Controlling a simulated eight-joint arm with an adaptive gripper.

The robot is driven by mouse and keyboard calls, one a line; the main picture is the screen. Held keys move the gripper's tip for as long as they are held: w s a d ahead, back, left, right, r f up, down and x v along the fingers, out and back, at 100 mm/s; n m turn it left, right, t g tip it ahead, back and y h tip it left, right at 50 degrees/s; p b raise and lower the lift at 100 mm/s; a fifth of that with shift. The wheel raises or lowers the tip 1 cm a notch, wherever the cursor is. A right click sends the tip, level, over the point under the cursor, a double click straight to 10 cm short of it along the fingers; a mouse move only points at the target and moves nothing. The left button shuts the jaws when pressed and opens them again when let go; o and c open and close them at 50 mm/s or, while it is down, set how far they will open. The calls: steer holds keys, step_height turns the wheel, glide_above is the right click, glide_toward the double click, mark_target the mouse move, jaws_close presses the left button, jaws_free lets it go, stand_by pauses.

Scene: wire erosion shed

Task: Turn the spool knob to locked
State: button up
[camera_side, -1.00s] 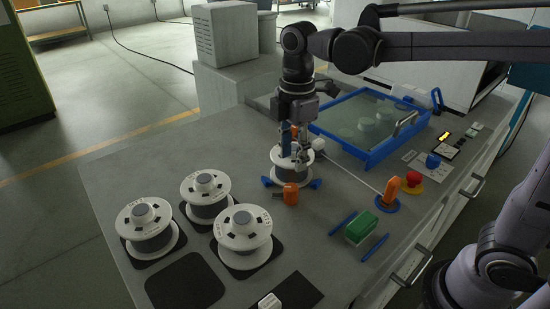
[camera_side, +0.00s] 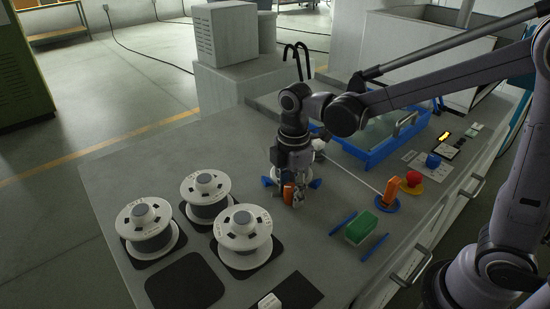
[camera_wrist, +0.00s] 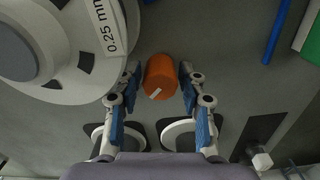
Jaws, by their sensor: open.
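In the side view the knob (camera_side: 288,193) shows partly behind my fingers. My gripper (camera_wrist: 158,88) is open, pointing down, with one blue-padded finger on each side of the knob. I see gaps between the fingers and the knob. The white spool (camera_wrist: 75,82) labelled 0.25 mm is beside the knob, at the left of the wrist view; my gripper hides most of it in the side view.
Several white spools (camera_side: 243,230) stand on dark pads to the left. A green block (camera_side: 361,228) between blue rods, an orange lever (camera_side: 391,191) and a red button (camera_side: 413,179) are to the right. A blue-framed tank lid (camera_side: 375,158) lies behind. The front left pad (camera_side: 186,283) is empty.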

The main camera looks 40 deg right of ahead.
mark_target(291, 187)
steer(key=shift+f, duration=0.1)
steer(key=c, duration=0.8)
steer(key=shift+m, duration=1.5)
jaws_close()
steer(key=o, duration=0.8)
jaws_free()
step_height(291, 187, up, 12)
